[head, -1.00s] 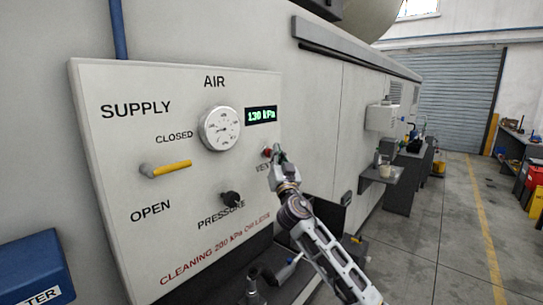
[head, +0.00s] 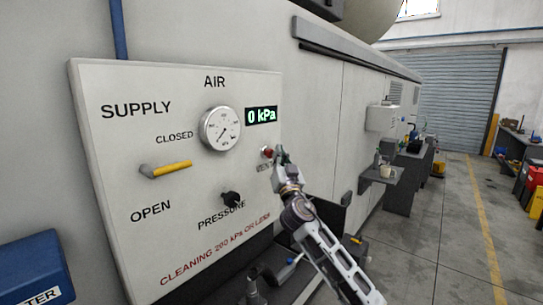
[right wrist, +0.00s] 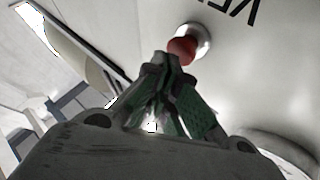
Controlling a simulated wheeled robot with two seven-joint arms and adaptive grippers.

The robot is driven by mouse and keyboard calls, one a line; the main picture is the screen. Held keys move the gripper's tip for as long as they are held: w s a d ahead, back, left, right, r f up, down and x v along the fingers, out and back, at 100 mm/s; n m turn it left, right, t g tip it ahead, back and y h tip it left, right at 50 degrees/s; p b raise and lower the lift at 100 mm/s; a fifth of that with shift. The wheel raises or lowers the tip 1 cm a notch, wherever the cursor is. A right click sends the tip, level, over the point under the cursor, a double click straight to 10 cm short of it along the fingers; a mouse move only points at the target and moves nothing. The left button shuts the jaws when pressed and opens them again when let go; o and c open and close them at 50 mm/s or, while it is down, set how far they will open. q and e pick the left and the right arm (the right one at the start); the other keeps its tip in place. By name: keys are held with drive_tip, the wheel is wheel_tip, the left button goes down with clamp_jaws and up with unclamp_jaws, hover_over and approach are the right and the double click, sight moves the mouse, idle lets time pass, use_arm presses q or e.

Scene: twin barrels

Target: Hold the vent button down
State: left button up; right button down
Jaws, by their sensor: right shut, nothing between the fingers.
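The red vent button (head: 267,153) sits in a silver collar on the right part of the white air panel (head: 110,245), above the partly covered VENT label. In the right wrist view the red button (right wrist: 183,48) stands out from the collar. My right gripper (head: 280,154) is shut and empty, its tips just right of the button. In the wrist view the closed fingertips (right wrist: 168,62) overlap the button's lower left edge; I cannot tell whether they touch it. The display (head: 261,116) reads 0 kPa. My left gripper is not in view.
The panel also carries a round dial gauge (head: 220,129), a yellow supply lever (head: 170,169) lying nearly level, and a black pressure knob (head: 231,200). A blue box (head: 35,265) is at lower left. Open floor (head: 430,240) lies to the right.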

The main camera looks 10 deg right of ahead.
drive_tip(key=shift+s+d, duration=0.25)
drive_tip(key=shift+s, duration=0.1)
idle(0.3)
drive_tip(key=shift+s+d+r, duration=0.1)
drive_tip(key=shift+s+d, duration=0.7)
drive_tip(key=shift+s, duration=0.2)
drive_tip(key=shift+s+d, duration=0.75)
drive_tip(key=shift+s, duration=0.25)
